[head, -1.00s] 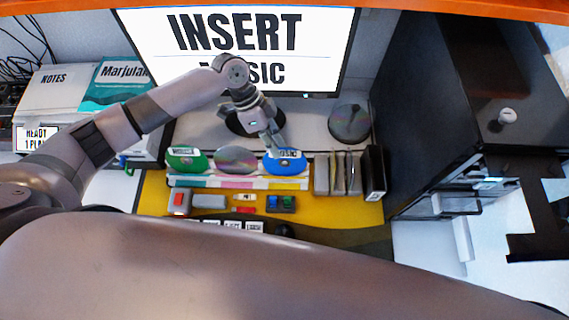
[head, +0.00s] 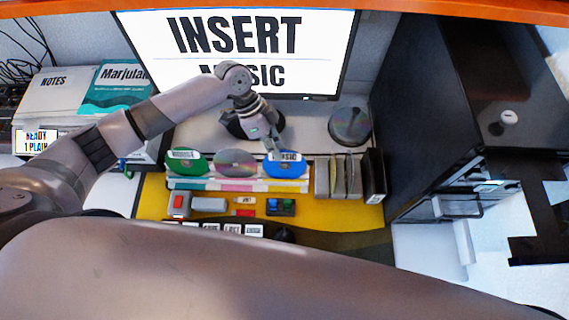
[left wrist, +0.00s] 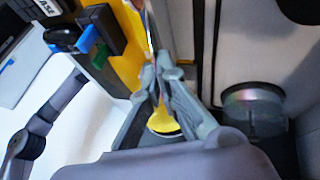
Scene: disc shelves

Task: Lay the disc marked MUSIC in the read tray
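The blue disc labelled MUSIC (head: 286,167) stands upright at the right end of the disc rack (head: 238,186), beside a silver disc (head: 237,163) and a green disc (head: 187,164). My left gripper (head: 272,152) is at the top edge of the blue disc. In the left wrist view my left gripper (left wrist: 163,70) has its fingertips close together, with a thin upright edge between them that looks like the disc. The disc still sits in the rack. My right gripper is out of view. I cannot tell which part is the read tray.
A monitor (head: 240,35) reading INSERT MUSIC stands behind. A disc spindle (head: 350,126) is behind to the right, and grey sleeves (head: 335,178) stand right of the rack. A dark cabinet (head: 430,110) closes the right side. Buttons (head: 281,206) lie in front on a yellow mat (head: 330,213).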

